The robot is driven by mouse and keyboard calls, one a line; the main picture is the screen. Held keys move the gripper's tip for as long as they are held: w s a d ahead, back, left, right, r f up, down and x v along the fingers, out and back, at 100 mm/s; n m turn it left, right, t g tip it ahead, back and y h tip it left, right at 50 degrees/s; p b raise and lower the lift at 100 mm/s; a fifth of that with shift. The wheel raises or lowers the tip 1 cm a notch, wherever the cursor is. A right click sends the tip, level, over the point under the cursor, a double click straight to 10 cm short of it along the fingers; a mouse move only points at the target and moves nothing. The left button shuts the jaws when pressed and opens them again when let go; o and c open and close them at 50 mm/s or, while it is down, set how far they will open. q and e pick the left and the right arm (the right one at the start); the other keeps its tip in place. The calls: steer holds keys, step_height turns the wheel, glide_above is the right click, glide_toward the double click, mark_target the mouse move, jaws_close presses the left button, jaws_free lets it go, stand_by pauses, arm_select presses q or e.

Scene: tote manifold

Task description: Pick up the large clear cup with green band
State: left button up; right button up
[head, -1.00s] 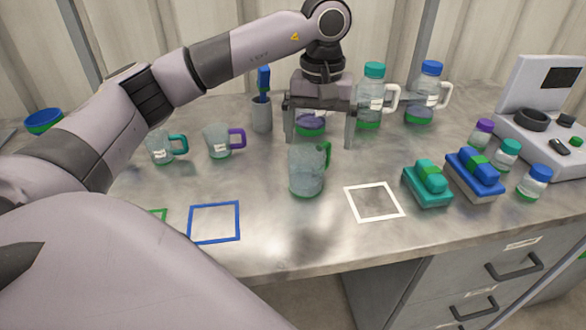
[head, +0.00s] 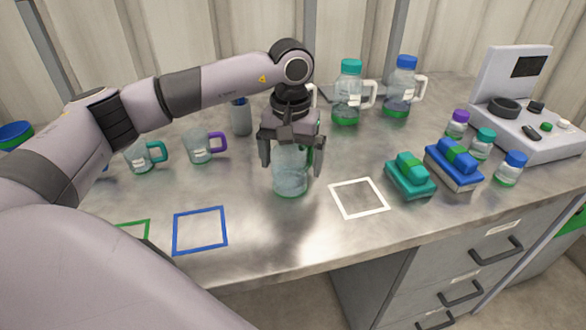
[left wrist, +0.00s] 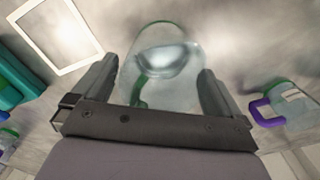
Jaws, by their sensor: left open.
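The large clear cup with green band (head: 290,178) stands upright on the metal bench, its green handle at its right side in the head view. My left gripper (head: 291,160) is open above it, with its fingers reaching down on either side of the cup's upper part. In the left wrist view, the cup (left wrist: 165,58) lies between the two open fingers (left wrist: 158,82), and part of its green handle shows near the gripper's palm. The gripper hides the cup's rim in the head view. My right gripper is not in view.
Smaller cups with a teal handle (head: 142,157) and a purple handle (head: 200,149) stand to the left. Two bottles (head: 347,98) (head: 401,92) stand behind. A white square outline (head: 359,198) and a blue one (head: 200,231) flank the cup. Teal and blue blocks (head: 410,175) (head: 454,166) are at right.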

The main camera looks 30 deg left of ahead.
arm_select(q)
steer(key=c, duration=1.1)
steer(key=shift+r, duration=0.15)
